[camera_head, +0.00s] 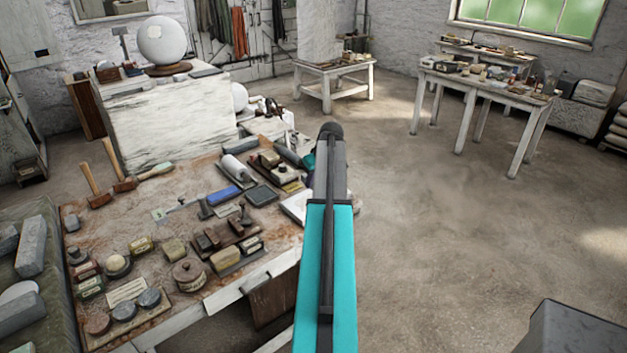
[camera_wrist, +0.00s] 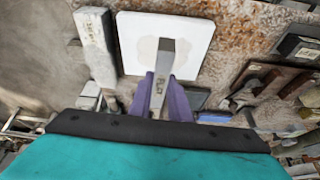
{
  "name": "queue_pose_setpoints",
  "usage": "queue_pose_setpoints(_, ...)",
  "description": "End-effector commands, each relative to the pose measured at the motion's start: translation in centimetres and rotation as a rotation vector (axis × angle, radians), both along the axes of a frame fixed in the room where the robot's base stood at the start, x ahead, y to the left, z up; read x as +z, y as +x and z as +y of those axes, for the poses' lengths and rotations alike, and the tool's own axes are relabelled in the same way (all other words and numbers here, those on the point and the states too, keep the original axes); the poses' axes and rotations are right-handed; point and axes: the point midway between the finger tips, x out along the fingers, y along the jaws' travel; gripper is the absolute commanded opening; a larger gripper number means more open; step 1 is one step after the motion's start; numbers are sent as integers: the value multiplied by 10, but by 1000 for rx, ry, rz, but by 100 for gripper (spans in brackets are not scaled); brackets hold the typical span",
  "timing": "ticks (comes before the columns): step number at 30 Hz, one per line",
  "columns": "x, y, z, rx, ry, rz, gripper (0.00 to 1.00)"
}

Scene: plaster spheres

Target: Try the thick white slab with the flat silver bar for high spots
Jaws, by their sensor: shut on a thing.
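The thick white slab (camera_wrist: 196,35) lies flat on the stained bench top in the wrist view, with a duller, greyish patch around its middle. My gripper (camera_wrist: 161,80) has purple fingers and is shut on the flat silver bar (camera_wrist: 166,52). The bar's far end overlaps the slab's near half in the picture; I cannot tell if it touches. Dark lettering shows on the bar between the fingers. In the head view, a pale edge of the slab (camera_head: 296,206) shows left of my arm, which hides the bar and most of the gripper.
A second grey bar (camera_wrist: 95,45) with lettering lies left of the slab. A dark block (camera_wrist: 298,47) and wooden tools lie to the right. The cluttered workbench (camera_head: 225,290) fills the head view's left; a white table (camera_head: 490,90) stands back right, with open floor between.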

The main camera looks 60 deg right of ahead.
Motion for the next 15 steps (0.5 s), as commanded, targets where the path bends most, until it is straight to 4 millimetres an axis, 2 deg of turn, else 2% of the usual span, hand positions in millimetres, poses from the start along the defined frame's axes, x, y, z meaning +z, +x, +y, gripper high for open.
queue_pose_setpoints(8,-1,1,0,1,0,0,0)
queue_pose_setpoints(15,-10,0,0,0,0,0,0)
